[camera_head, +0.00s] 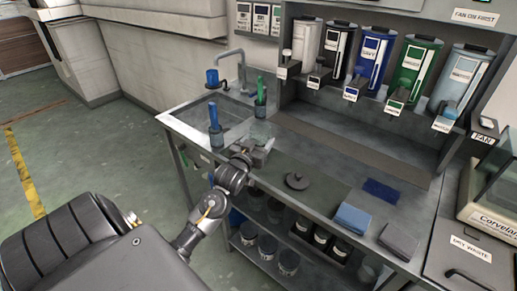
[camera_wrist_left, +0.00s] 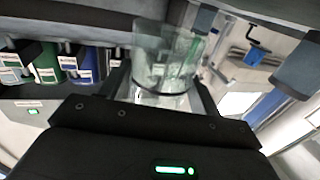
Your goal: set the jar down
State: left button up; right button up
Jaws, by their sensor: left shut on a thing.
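The jar is clear glass and shows best in the left wrist view (camera_wrist_left: 163,62), between the two fingers of my left gripper (camera_wrist_left: 160,92). In the head view my left gripper (camera_head: 262,148) is over the left part of the metal counter, near the sink. It is shut on the jar, which is faint there because it is see-through. I cannot tell whether the jar's base touches the counter. A dark round lid-like disc with a knob (camera_head: 297,181) lies on the counter to the right of the gripper. My right gripper is not in view.
A dark blue pad (camera_head: 381,190), a folded blue cloth (camera_head: 352,217) and a grey cloth (camera_head: 399,240) lie at the right. Labelled dispensers (camera_head: 374,62) line the back. Counter around the disc is bare.

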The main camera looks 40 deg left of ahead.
pick_arm(q)
jog(key=shift+w+a+f, duration=0.1)
jog(key=shift+f, duration=0.05)
notch_tip(320, 180, down, 2)
jog(key=shift+f, duration=0.6)
jog(key=shift+f, duration=0.1)
jog(key=o, duration=1.2)
jog(key=shift+f, duration=0.1)
jog(key=shift+c, duration=0.2)
jog(key=shift+r+p, duration=0.25)
jog(key=shift+p, duration=0.05)
jog(key=b+v, duration=0.1)
jog(key=v, duration=1.1)
jog(key=shift+b, duration=0.3)
